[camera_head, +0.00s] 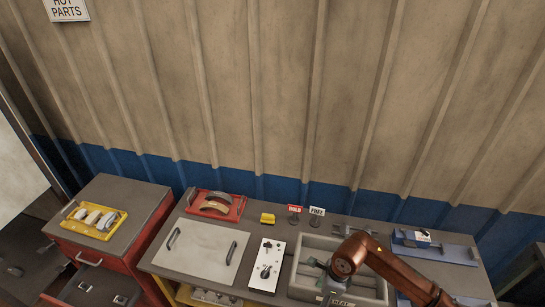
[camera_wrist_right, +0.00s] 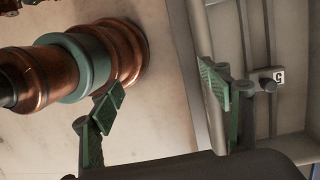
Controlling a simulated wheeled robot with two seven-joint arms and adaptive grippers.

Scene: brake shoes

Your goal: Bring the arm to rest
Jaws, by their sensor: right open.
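My right arm (camera_head: 385,265), copper-coloured, reaches in from the lower right over the bench. Its gripper (camera_head: 322,268) hangs above the grey divided tray (camera_head: 300,278) and is partly hidden by the wrist. In the right wrist view the two green-padded fingers (camera_wrist_right: 160,95) stand well apart with nothing between them. The copper links with a teal ring at the left of that view look like part of my arm. My left gripper is not in view.
A red tray (camera_head: 238,213) and a yellow tray (camera_head: 72,226) hold curved brake shoes. A pale handled plate (camera_head: 202,252), a white switch panel (camera_head: 267,265), a yellow block (camera_head: 267,218), HOLD (camera_head: 295,209) and FREE (camera_head: 317,211) signs and a blue fixture (camera_head: 455,252) occupy the bench.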

